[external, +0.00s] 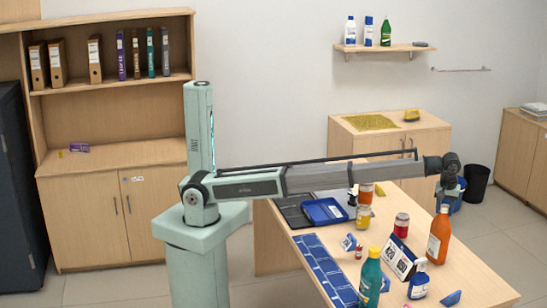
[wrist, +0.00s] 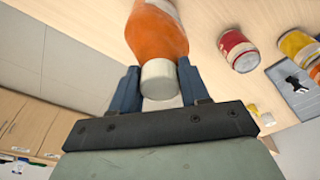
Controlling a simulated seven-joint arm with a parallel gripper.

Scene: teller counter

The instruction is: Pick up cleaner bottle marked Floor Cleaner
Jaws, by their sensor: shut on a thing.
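An orange bottle (external: 438,238) with a pale cap and a light label stands upright at the right part of the table; I cannot tell if its base touches the top. The label is too small to read. My gripper (external: 446,203) points down over it. In the wrist view, the fingers of my gripper (wrist: 159,82) are shut on both sides of the orange bottle (wrist: 157,35) around its cap and neck. A teal bottle (external: 370,276) stands at the table's front, and a blue spray-type bottle (external: 418,281) is beside it; their labels are unreadable too.
On the table (external: 470,270) are a white sign (external: 399,258), a red-lidded jar (external: 401,226), a yellow jar (external: 363,217) and a blue tray (external: 325,211). A wall shelf (external: 385,47) holds more bottles. The table's right end is mostly clear.

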